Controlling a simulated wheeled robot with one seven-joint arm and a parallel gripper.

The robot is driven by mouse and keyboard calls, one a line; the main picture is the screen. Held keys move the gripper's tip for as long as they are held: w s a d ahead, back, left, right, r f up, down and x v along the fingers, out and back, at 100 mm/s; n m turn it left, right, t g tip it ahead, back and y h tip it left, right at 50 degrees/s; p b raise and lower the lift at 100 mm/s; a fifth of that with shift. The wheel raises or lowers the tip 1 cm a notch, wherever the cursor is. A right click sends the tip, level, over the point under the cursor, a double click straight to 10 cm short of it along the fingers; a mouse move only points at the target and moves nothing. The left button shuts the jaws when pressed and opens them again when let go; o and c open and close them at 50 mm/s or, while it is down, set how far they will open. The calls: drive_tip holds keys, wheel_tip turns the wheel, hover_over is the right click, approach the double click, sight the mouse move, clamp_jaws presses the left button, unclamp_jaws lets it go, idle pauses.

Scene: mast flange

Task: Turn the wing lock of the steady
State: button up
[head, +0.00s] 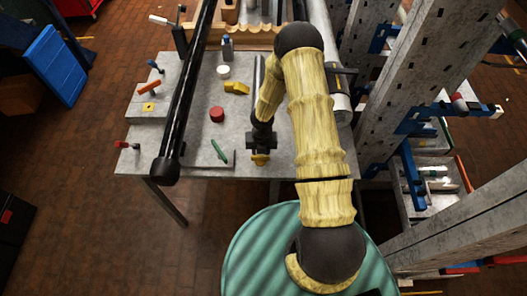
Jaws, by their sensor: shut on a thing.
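My gripper (261,153) points down at the front edge of the grey table (190,160). It is shut on a small yellow piece (260,160), which I take to be the wing lock of the steady. Only the lower part of the yellow piece shows below the dark fingers, so its turn angle cannot be read. The steady's body is mostly hidden under my gripper and forearm.
A long black tube (188,85) runs lengthwise over the table, left of my gripper. A red round part (217,114), a green rod (219,151), a yellow block (237,87) and a white disc (223,71) lie between. Grey racks (375,70) stand close on the right.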

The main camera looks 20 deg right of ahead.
drive_tip(key=o, duration=0.6)
drive_tip(key=shift+s+f, duration=0.3)
drive_tip(key=shift+s, duration=0.65)
drive_tip(key=shift+w+r+g+p, duration=0.15)
drive_tip(key=shift+r+g+p, duration=0.15)
drive_tip(key=shift+r+p, duration=0.45)
wheel_tip(320, 180, up, 4)
drive_tip(key=p, duration=0.3)
drive_tip(key=shift+a+r+p, duration=0.1)
drive_tip(key=shift+r+p, duration=0.05)
drive_tip(key=shift+p, duration=0.15)
drive_tip(key=shift+s+a, duration=0.1)
drive_tip(key=shift+s, duration=0.2)
drive_tip(key=shift+w, duration=0.1)
drive_tip(key=shift+d, duration=0.25)
